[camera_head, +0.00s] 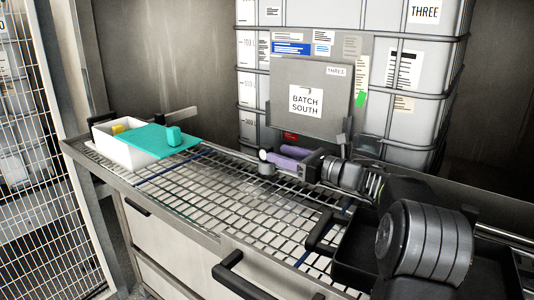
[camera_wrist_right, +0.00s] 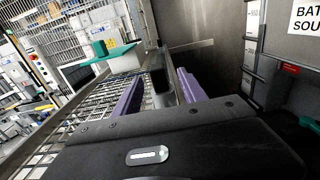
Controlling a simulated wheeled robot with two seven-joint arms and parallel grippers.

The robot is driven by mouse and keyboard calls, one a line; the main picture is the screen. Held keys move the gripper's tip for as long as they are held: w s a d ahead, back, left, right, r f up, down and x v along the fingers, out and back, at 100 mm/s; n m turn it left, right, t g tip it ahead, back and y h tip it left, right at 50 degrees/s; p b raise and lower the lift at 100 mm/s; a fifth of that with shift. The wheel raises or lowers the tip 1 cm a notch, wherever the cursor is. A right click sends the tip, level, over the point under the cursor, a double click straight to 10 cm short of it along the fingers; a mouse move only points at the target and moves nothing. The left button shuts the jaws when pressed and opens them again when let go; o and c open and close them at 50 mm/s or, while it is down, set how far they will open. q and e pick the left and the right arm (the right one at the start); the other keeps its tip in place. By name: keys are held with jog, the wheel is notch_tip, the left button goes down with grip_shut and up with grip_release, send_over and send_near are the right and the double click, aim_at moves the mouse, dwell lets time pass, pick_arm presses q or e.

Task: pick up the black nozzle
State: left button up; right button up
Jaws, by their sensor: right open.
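My right gripper (camera_head: 273,154) reaches in from the right, low over the wire rack, with its purple fingers pointing left. In the right wrist view its two fingers (camera_wrist_right: 159,82) are apart. An upright black piece, which looks like the black nozzle (camera_wrist_right: 160,72), shows in the gap between them, and I see no finger closed on it. In the head view a small dark round piece (camera_head: 266,168) stands on the rack by the fingertips, probably the same nozzle, partly hidden by the gripper. My left gripper is not in view.
A white bin (camera_head: 118,148) with a teal board (camera_head: 160,139) stands at the rack's left end. A large caged tank (camera_head: 385,75) with a grey "BATCH SOUTH" panel (camera_head: 310,84) is behind. A black tray (camera_head: 352,262) lies at right. The middle of the wire rack (camera_head: 215,190) is clear.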

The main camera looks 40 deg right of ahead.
aim_at(271, 150)
jog(key=shift+w+a+r, duration=0.1)
jog(key=shift+w, duration=0.05)
jog(key=shift+w+a+r+p, duration=0.1)
jog(key=shift+w+p, duration=0.2)
jog(key=shift+p, duration=0.1)
jog(key=p+x, duration=0.2)
jog(key=x, duration=0.1)
jog(key=shift+w+a+r, duration=0.1)
jog(key=shift+w+a, duration=0.1)
jog(key=shift+w, duration=0.05)
jog(key=shift+w+p, duration=0.3)
jog(key=shift+w, duration=0.15)
jog(key=shift+c, duration=0.3)
grip_shut()
